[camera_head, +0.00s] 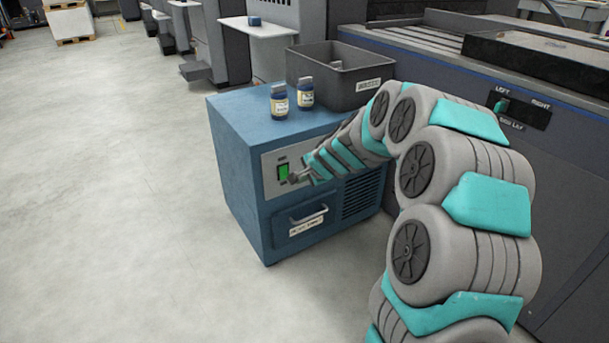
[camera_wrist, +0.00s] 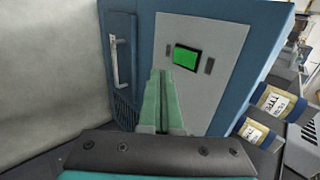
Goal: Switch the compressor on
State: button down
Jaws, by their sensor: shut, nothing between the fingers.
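The blue compressor cabinet (camera_head: 235,165) stands on the floor in the middle of the head view. Its light front panel carries a green rocker switch (camera_head: 283,172), which shows lit-looking green in the wrist view (camera_wrist: 187,58). My gripper (camera_head: 294,179) is at the panel, just right of and slightly below the switch in the head view. In the wrist view the shut fingers (camera_wrist: 161,75) point at the panel beside the switch. I cannot tell whether the fingertips touch it. The gripper holds nothing.
Two labelled ink bottles (camera_head: 279,101) and a dark grey bin (camera_head: 341,77) stand on the cabinet top. A drawer handle (camera_head: 308,214) sticks out below the switch panel. The large press (camera_head: 560,150) stands behind at the right. The floor (camera_head: 120,200) at the left is clear.

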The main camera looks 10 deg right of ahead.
aim_at(285, 175)
jog(key=w+f, duration=0.1)
jog(key=w, duration=0.1)
jog(key=w+a+f, duration=0.1)
jog(key=w, duration=0.1)
jog(key=w+a+f, duration=0.1)
jog(key=w+f, duration=0.1)
jog(key=w, duration=0.1)
jog(key=shift+a, duration=0.1)
jog(key=shift+w, duration=0.1)
dwell(0.4)
jog(key=shift+r+p, duration=0.85)
jog(key=shift+p, duration=0.05)
jog(key=shift+f, duration=0.1)
